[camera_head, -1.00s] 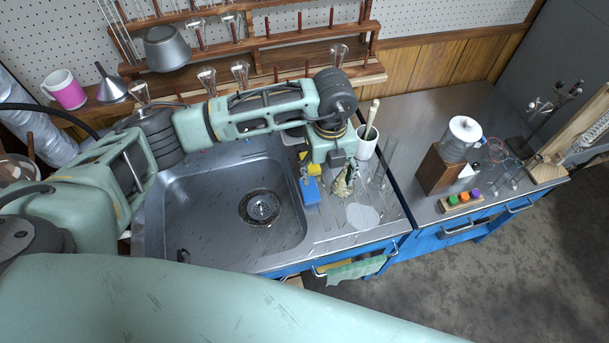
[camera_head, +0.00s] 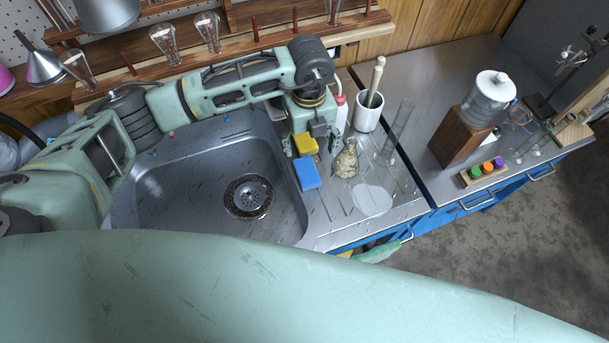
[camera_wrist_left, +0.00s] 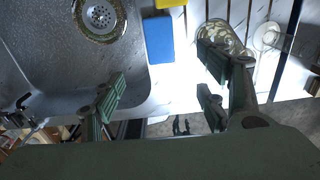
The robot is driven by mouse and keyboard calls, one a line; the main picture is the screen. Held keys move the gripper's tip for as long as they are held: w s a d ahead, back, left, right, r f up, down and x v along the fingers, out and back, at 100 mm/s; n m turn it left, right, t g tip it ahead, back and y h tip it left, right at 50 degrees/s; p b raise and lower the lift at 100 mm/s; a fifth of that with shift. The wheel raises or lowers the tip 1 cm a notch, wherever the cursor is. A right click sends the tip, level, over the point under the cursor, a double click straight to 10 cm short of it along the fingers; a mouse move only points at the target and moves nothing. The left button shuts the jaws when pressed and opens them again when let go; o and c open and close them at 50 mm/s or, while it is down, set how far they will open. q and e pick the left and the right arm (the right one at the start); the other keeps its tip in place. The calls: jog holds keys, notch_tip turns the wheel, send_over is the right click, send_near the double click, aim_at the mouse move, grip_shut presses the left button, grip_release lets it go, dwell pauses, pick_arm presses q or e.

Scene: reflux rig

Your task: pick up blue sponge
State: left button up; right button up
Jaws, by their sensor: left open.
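The blue sponge (camera_head: 307,173) lies on the steel drainboard just right of the sink basin, in front of a yellow sponge (camera_head: 304,144). In the left wrist view the blue sponge (camera_wrist_left: 158,38) shows fully, beyond the fingertips and between their lines. My left gripper (camera_head: 322,138) hangs above the drainboard, behind and slightly right of the blue sponge. In the wrist view its fingers (camera_wrist_left: 160,84) are spread wide with nothing between them. My right gripper is not in view.
A glass flask (camera_head: 347,160) stands close to the right of the blue sponge, beside a round pale disc (camera_head: 372,200). A white mug with a pestle (camera_head: 368,112) and a glass cylinder (camera_head: 396,132) stand behind. The sink basin (camera_head: 170,195) is empty.

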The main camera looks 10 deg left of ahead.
pick_arm(q)
jog(key=b, duration=0.6)
send_over(307, 170)
jog(key=f, duration=0.7)
jog(key=shift+s+f, duration=0.2)
jog(key=shift+f, duration=0.2)
jog(key=shift+w+a+f+p, duration=0.1)
jog(key=shift+f+p, duration=0.4)
jog(key=shift+f, duration=1.45)
jog(key=shift+w+f+p, duration=0.1)
jog(key=shift+f+p, duration=0.4)
jog(key=shift+f, duration=1.45)
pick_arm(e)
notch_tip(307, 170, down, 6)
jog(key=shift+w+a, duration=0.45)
pick_arm(q)
jog(key=shift+c, duration=0.3)
jog(key=c, duration=1)
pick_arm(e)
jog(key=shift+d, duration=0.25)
